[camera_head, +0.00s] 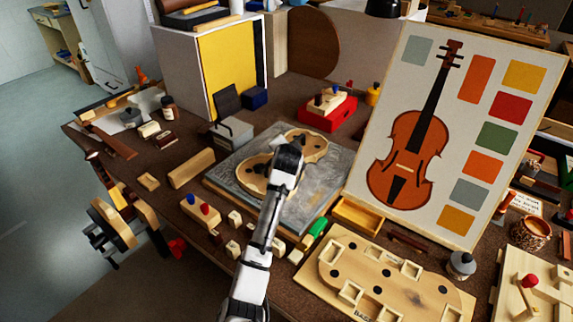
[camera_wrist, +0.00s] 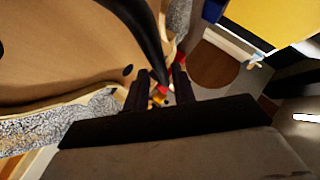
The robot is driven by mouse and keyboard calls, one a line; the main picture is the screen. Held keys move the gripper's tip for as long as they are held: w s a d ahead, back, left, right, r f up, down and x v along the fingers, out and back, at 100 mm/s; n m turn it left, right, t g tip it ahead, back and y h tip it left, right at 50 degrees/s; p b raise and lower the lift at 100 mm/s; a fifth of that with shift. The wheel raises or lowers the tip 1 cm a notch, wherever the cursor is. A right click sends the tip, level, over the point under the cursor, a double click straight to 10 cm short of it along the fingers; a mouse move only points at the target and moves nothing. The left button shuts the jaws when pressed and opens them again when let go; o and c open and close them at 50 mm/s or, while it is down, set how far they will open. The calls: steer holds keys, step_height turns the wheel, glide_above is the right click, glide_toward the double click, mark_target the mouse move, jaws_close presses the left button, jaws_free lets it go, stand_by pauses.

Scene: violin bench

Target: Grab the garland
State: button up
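The garland (camera_head: 252,182), a pale wooden violin-shaped body, lies flat on a grey slab (camera_head: 318,190) in the middle of the bench. My gripper (camera_head: 290,146) is over its waist, and my arm hides part of it. In the wrist view, a broad tan face with a pale rim, seemingly the garland (camera_wrist: 55,45), fills the upper left. The two dark fingers of my gripper (camera_wrist: 158,90) stand apart beside its edge. A dark curved piece reaches down between them, with small red and orange bits beyond. I cannot tell whether the fingers touch the rim.
A violin chart board (camera_head: 405,150) leans right of the slab. A wooden mould (camera_head: 375,275) lies in front right. A red box (camera_head: 327,118) stands behind the slab. Wooden blocks (camera_head: 192,168) and a green-handled tool (camera_head: 317,229) lie close around. A yellow-fronted cabinet (camera_head: 220,70) stands behind.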

steer(key=shift+b+x, duration=0.7)
steer(key=shift+x, duration=0.9)
jaws_close()
steer(key=shift+r, duration=0.1)
